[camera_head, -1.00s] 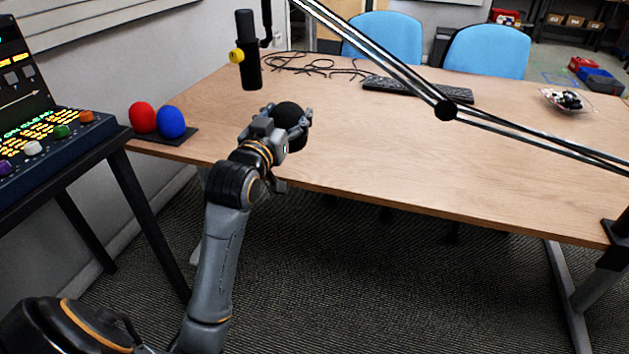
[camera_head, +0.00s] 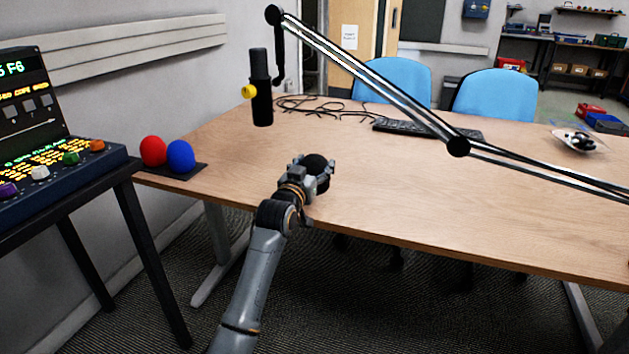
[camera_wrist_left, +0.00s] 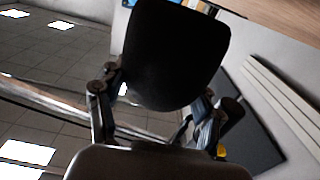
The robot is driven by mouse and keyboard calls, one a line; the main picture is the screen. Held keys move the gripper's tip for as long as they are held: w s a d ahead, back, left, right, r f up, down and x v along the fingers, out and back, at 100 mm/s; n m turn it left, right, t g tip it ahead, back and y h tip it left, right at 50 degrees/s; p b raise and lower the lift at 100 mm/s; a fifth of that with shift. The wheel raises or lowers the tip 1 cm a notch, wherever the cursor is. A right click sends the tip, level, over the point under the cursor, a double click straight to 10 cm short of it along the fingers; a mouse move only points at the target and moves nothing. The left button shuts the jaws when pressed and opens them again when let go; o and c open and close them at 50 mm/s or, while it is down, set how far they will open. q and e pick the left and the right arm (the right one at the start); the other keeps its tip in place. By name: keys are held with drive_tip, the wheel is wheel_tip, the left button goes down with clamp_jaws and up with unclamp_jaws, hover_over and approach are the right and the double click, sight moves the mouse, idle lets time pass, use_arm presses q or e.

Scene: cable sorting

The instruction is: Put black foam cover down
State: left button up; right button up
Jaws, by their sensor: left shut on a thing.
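The black foam cover (camera_head: 315,163) is a dark rounded piece held between the fingers of my left gripper (camera_head: 322,174), over the front left part of the table. In the left wrist view the foam cover (camera_wrist_left: 176,55) fills the upper middle, with the fingers of my left gripper (camera_wrist_left: 155,110) on both sides of it. Whether the cover touches the table cannot be told. A red foam cover (camera_head: 153,151) and a blue foam cover (camera_head: 180,156) stand side by side on a dark mat (camera_head: 200,169) at the table's left corner. My right gripper is not in view.
Cables (camera_head: 320,107) and a keyboard (camera_head: 400,127) lie at the back. A dish (camera_head: 598,146) stands far right. The table's (camera_head: 430,200) middle is bare.

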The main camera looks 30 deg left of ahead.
use_arm(q)
drive_tip(key=shift+w+f, duration=0.2)
drive_tip(key=shift+f, duration=0.1)
drive_tip(key=shift+f+b, duration=0.55)
drive_tip(key=shift+f, duration=0.95)
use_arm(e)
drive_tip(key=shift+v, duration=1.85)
use_arm(q)
drive_tip(key=shift+f, duration=0.15)
drive_tip(key=o, duration=0.8)
